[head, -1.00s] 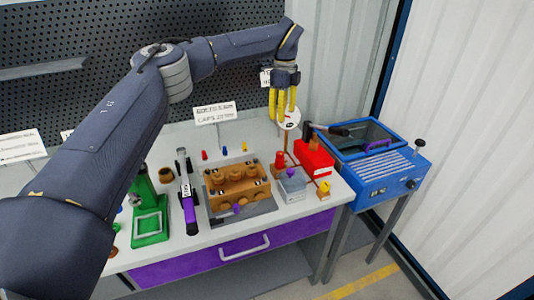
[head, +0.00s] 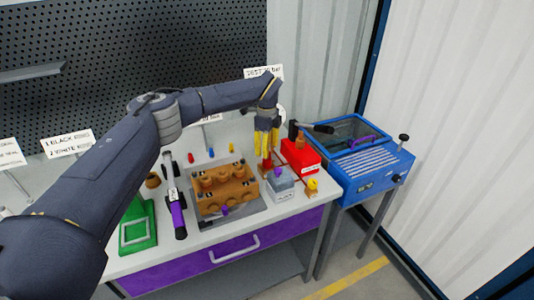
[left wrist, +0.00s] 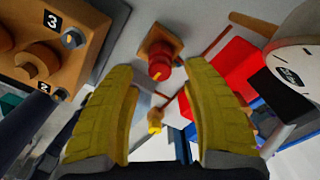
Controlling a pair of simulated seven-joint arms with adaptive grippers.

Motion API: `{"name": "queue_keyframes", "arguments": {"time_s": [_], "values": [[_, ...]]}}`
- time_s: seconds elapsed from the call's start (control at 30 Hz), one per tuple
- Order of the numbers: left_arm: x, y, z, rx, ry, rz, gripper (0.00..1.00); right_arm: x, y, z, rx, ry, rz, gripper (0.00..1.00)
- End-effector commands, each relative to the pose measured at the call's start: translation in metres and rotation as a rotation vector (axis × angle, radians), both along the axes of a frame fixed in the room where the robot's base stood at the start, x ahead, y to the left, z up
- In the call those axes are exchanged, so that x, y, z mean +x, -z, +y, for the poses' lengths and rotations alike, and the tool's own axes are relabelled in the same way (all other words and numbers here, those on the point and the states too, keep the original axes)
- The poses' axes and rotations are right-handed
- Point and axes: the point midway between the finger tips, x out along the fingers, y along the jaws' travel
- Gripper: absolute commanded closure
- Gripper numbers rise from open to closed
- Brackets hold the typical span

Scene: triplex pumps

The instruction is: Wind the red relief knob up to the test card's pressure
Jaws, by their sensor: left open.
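The red relief knob (left wrist: 159,70) stands on a small brown block (left wrist: 160,45) in the left wrist view, a yellow mark on its side. My left gripper (left wrist: 159,76), with yellow fingers, is open with the knob between its tips in the picture; I see no contact. In the head view the gripper (head: 266,153) points down just above the knob (head: 267,165), partly covering it. The white test card (head: 264,72) stands behind my arm, its number too small to read. The round gauge (left wrist: 295,62) is partly visible; its reading is unclear. My right gripper is out of view.
The red pump box (head: 303,157) with a black-handled lever (head: 318,128) is close right of the gripper. The brown pump block (head: 225,188) lies left, the blue machine (head: 368,170) right.

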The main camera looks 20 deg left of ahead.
Motion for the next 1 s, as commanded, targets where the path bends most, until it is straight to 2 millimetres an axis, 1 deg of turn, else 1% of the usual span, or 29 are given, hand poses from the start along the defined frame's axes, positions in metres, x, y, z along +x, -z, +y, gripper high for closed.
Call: {"name": "queue_keyframes", "arguments": {"time_s": [0.1, 0.23, 0.4, 0.7, 1.0], "values": [[0.0, 0.012, 0.0, 0.0, 0.0, 0.001, 0.52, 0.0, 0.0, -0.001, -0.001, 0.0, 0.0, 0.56], [0.0, 0.02, 0.0, 0.001, 0.0, 0.0, 0.52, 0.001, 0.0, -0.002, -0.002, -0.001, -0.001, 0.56], [0.0, 0.024, 0.0, 0.001, 0.0, 0.0, 0.52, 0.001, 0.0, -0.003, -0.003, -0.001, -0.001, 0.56], [0.0, 0.025, 0.0, 0.001, 0.0, 0.0, 0.52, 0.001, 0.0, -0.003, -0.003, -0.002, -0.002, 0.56], [0.0, 0.025, 0.0, 0.001, 0.0, 0.0, 0.87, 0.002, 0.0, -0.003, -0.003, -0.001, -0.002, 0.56]]}}
